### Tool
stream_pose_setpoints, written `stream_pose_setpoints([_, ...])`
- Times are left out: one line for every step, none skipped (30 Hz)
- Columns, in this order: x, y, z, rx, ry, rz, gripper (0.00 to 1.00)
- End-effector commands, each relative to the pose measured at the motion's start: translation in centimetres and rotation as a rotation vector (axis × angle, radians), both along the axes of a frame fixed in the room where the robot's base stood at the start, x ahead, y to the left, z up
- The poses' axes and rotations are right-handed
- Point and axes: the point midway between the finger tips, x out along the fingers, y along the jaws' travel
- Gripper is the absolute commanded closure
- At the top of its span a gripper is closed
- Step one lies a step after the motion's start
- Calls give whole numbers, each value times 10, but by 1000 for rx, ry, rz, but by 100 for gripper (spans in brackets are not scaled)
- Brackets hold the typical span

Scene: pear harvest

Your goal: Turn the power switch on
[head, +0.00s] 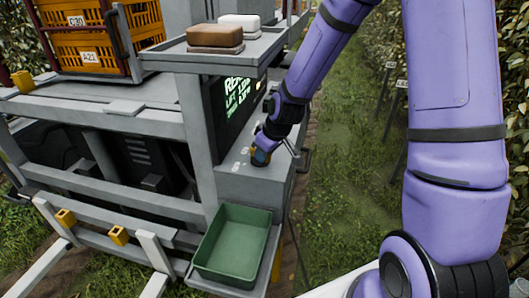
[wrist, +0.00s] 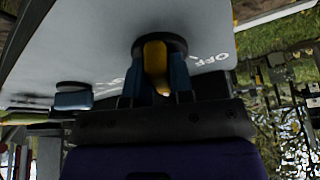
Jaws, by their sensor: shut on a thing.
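The power switch (wrist: 155,62) is a yellow knob on a dark round base, set in a pale grey panel. In the wrist view the word "OFF" (wrist: 205,60) is printed to the right of it; other lettering to its left is partly hidden. My gripper (wrist: 157,84) has its two blue fingers on either side of the yellow knob, shut on it. In the head view my gripper (head: 261,155) is at the grey console (head: 240,183), below the screen; the knob itself is mostly hidden there by the fingers.
A screen with green text (head: 238,95) stands behind the console. A green tray (head: 232,243) sits in front, below it. A shelf (head: 215,54) above holds a brown block and a white block. Grass lies right of the console.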

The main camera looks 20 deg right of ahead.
Motion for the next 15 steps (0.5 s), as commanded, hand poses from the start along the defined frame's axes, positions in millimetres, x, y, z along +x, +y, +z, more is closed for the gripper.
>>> stream_pose_setpoints([-1, 1, 0, -2, 0, -18, 100])
stream_pose_setpoints([-1, 2, 0, -2, 0, -30, 100])
stream_pose_setpoints([-1, 2, 0, -1, 0, -48, 100])
stream_pose_setpoints([-1, 2, 0, -1, 0, -58, 100])
stream_pose_setpoints([-1, 2, 0, -1, 0, -69, 100])
stream_pose_setpoints([-1, 2, -1, -1, 1, -82, 100])
stream_pose_setpoints([-1, 2, -1, -1, 1, -90, 100])
stream_pose_setpoints([-1, 2, -1, 0, 2, -98, 100])
stream_pose_setpoints([-1, 2, -1, 0, 2, -109, 100])
stream_pose_setpoints([-1, 2, -1, -1, 2, -116, 100])
stream_pose_setpoints([-1, 2, -1, -1, 2, -120, 100])
stream_pose_setpoints([-1, 2, -1, -1, 2, -126, 100])
stream_pose_setpoints([-1, 2, -1, 0, 2, -130, 100])
stream_pose_setpoints([-1, 2, -1, 0, 2, -134, 100])
stream_pose_setpoints([-1, 2, -1, 0, 2, -138, 100])
